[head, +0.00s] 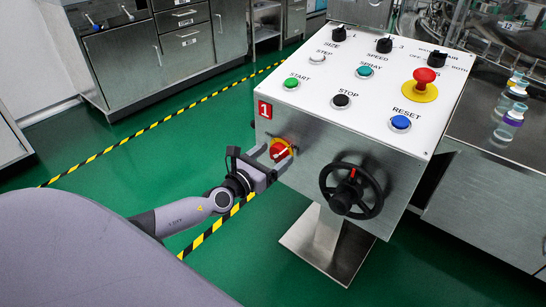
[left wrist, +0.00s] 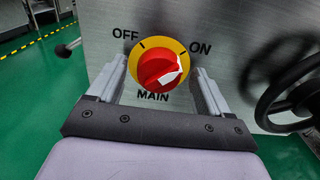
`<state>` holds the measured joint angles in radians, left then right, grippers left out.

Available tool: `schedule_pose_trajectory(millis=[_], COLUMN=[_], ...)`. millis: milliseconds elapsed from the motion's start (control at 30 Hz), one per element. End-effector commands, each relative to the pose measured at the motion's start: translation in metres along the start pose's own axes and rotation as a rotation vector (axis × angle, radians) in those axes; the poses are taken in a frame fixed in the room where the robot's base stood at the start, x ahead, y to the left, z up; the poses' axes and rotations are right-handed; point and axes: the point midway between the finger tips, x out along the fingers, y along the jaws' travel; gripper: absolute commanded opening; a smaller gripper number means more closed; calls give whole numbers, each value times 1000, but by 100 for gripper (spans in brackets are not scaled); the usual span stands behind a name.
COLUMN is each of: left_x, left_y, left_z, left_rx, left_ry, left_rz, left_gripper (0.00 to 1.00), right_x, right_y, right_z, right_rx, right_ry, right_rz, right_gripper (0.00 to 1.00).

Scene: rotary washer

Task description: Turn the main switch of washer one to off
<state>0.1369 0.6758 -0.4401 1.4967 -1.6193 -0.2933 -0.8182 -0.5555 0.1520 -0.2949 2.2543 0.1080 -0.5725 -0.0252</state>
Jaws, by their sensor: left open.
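The main switch (head: 280,149) is a red knob on a yellow disc, on the front face of the control box marked with a red "1" label (head: 265,110). In the left wrist view the knob (left wrist: 160,69) sits above the word MAIN, with OFF at upper left and ON at upper right. My left gripper (head: 271,158) is open in front of the switch. In the left wrist view its fingers (left wrist: 160,75) stand on either side of the knob, with gaps visible. My right gripper is not in view.
A black handwheel (head: 351,190) sticks out of the same face, right of the switch. The sloped panel (head: 360,85) above carries several buttons and a red emergency stop (head: 424,76). A counter with vials (head: 508,125) stands at right. Green floor is open at left.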

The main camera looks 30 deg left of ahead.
Motion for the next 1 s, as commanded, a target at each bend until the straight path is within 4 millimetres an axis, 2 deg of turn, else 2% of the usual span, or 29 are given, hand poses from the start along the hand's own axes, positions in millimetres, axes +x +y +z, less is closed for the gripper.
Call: schedule_pose_trajectory(millis=[367, 533, 800, 1000], left_x=[5, 5, 5, 5], left_y=[0, 0, 0, 0], left_z=[0, 0, -1, -2], left_rx=[0, 0, -16, -90], left_ry=[1, 1, 1, 1], left_rz=[0, 0, 0, -2], left_gripper=[79, 27, 26, 26], right_x=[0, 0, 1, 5], right_y=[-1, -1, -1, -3], right_z=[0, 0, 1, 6], right_rx=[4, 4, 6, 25], right_ry=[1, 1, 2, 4], right_rz=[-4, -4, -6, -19], right_gripper=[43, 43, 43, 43])
